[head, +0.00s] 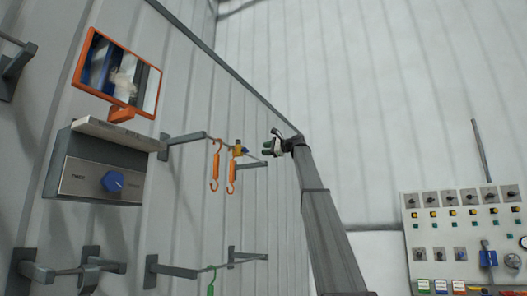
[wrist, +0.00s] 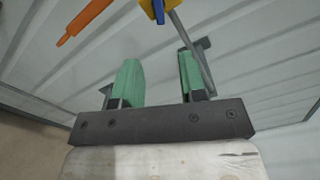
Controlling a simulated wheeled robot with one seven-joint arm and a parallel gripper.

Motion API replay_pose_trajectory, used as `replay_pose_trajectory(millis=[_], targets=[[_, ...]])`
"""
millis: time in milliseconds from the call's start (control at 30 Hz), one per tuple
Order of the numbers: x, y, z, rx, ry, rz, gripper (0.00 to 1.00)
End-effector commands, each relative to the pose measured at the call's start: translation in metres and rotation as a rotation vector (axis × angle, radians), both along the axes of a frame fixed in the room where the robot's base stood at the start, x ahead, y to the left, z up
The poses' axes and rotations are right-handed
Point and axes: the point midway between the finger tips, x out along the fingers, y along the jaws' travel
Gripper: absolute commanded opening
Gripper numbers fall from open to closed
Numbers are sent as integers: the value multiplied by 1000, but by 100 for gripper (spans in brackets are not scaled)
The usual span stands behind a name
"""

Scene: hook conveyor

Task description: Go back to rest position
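My gripper (head: 269,149) is raised at the end of my long grey arm, close to the right end of the upper wall rail. In the wrist view its two green fingers (wrist: 160,80) stand apart with nothing between them. Two orange hooks hang from the upper rail (head: 190,137) to the left of my gripper, one at the left (head: 215,165) and one at the right (head: 232,172). A yellow and blue piece (head: 238,149) sits on the rail beside the right hook; it also shows in the wrist view (wrist: 155,10), beyond the fingertips.
A lower rail (head: 175,270) carries a green hook (head: 211,280). A control panel (head: 465,235) stands at the right. The space between my arm and the panel looks clear.

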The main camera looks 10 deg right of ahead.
Motion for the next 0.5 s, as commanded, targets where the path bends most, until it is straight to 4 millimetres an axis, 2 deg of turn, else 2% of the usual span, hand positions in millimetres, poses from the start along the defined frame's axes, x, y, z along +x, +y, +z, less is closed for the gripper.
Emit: replay_pose_trajectory(millis=[400, 500], targets=[[0, 0, 0, 0, 0, 0, 38], [2, 1, -7, -6, 2, -3, 38]])
